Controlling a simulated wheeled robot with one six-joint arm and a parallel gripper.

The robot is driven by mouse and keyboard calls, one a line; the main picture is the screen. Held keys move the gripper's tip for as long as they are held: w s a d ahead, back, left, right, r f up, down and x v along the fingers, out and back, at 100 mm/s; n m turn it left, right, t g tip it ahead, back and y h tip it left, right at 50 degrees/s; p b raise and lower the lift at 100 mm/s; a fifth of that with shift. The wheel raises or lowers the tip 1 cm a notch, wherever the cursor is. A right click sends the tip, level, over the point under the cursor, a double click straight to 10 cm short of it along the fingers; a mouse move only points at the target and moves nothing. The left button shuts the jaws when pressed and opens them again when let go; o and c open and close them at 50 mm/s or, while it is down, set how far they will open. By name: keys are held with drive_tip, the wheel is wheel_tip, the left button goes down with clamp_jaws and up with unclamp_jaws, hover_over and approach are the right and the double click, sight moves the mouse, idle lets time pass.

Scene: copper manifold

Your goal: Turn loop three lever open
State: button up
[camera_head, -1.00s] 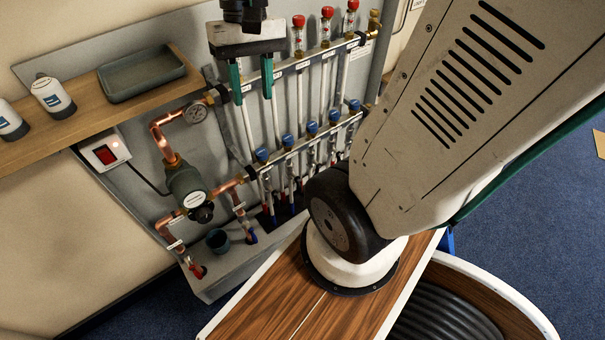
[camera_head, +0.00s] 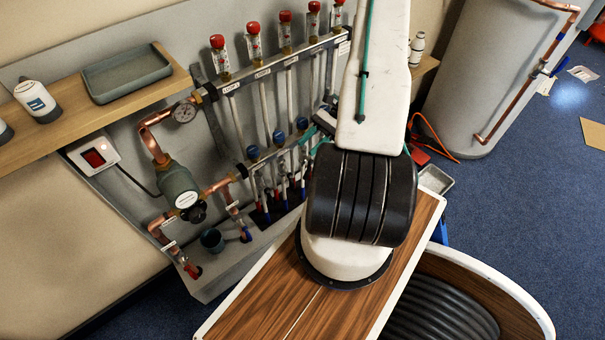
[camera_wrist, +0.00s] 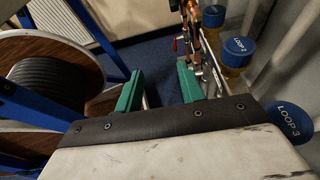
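The copper manifold's lower bar carries a row of blue caps. The third cap from the left (camera_head: 302,123) lines up with loop three; in the wrist view a blue cap marked LOOP 3 (camera_wrist: 290,122) lies at the right edge, beside my gripper. The cap marked LOOP 2 (camera_wrist: 238,50) is farther off. My gripper (camera_wrist: 160,68) has its two green fingers apart with nothing between them. In the head view my arm mostly hides it, close to the manifold's right part. Small levers show below the bar, but I cannot tell which belongs to loop three.
Red-capped flow meters (camera_head: 254,40) stand along the upper bar. A pump (camera_head: 180,188) and a gauge (camera_head: 184,112) are at the left. A shelf (camera_head: 30,128) holds a grey tray (camera_head: 126,74). A cable drum (camera_wrist: 45,55) and blue frame show left in the wrist view.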

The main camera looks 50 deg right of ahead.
sight(309, 171)
drive_tip(key=s+d+f+m+t+h, duration=0.1)
drive_tip(key=d+f+m+t+h, duration=0.1)
drive_tip(key=f+m+t, duration=0.75)
drive_tip(key=s+d+f+m+t+h, duration=0.15)
drive_tip(key=f+m, duration=0.25)
drive_tip(key=f, duration=1)
drive_tip(key=shift+m+t+h, duration=0.55)
drive_tip(key=shift+t+h, duration=0.35)
drive_tip(key=shift+h, duration=0.05)
drive_tip(key=w, duration=0.7)
drive_tip(key=shift+w+a, duration=0.1)
drive_tip(key=shift+w, duration=0.15)
drive_tip(key=shift+w+a, duration=0.15)
drive_tip(key=shift+w, duration=0.15)
clamp_jaws()
